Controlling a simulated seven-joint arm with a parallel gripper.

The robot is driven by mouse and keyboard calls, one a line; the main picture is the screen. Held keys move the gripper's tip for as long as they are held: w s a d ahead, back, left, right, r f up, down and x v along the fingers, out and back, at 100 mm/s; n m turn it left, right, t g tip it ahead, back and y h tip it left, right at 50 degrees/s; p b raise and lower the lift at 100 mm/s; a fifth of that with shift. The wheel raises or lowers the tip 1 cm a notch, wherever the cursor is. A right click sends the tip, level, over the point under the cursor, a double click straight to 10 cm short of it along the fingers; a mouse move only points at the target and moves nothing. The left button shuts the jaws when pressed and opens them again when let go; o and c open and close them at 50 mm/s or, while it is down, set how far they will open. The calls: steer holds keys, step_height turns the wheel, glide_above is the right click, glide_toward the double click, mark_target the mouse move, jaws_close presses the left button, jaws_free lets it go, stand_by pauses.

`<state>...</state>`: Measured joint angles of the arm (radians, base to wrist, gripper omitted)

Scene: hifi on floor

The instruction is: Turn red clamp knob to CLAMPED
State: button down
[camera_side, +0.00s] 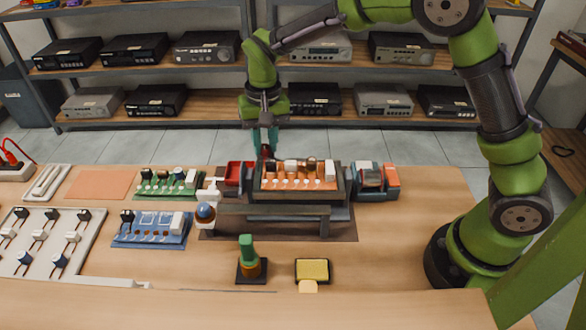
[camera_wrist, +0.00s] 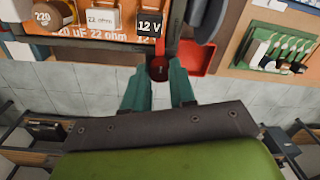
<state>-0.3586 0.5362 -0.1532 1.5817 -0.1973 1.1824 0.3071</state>
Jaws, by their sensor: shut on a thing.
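My gripper (camera_wrist: 159,76) points down at the back edge of the dark fixture (camera_side: 349,188) in the middle of the bench, and it also shows in the side view (camera_side: 265,148). Its two green fingers are shut on the red clamp knob (camera_wrist: 159,68), one on each side. A red strip runs from the knob toward the fixture in the wrist view. The fixture holds an orange board (camera_side: 290,183) with several parts on it. In the side view the fingers mostly hide the knob. I cannot read a CLAMPED mark.
A red bin (camera_wrist: 196,58) stands right beside the knob. A green board (camera_side: 168,184) and a blue board (camera_side: 150,230) lie to the left. A grey and orange device (camera_side: 375,180) stands to the right. Shelves of equipment stand behind.

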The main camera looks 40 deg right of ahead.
mark_target(268, 145)
steer(key=shift+m, duration=0.6)
steer(key=c, duration=0.9)
jaws_free()
steer(key=shift+r, duration=0.1)
steer(key=r, duration=1.6)
steer(key=shift+s+d+r, duration=0.2)
steer(key=shift+d+r, duration=0.05)
steer(key=shift+r, duration=0.15)
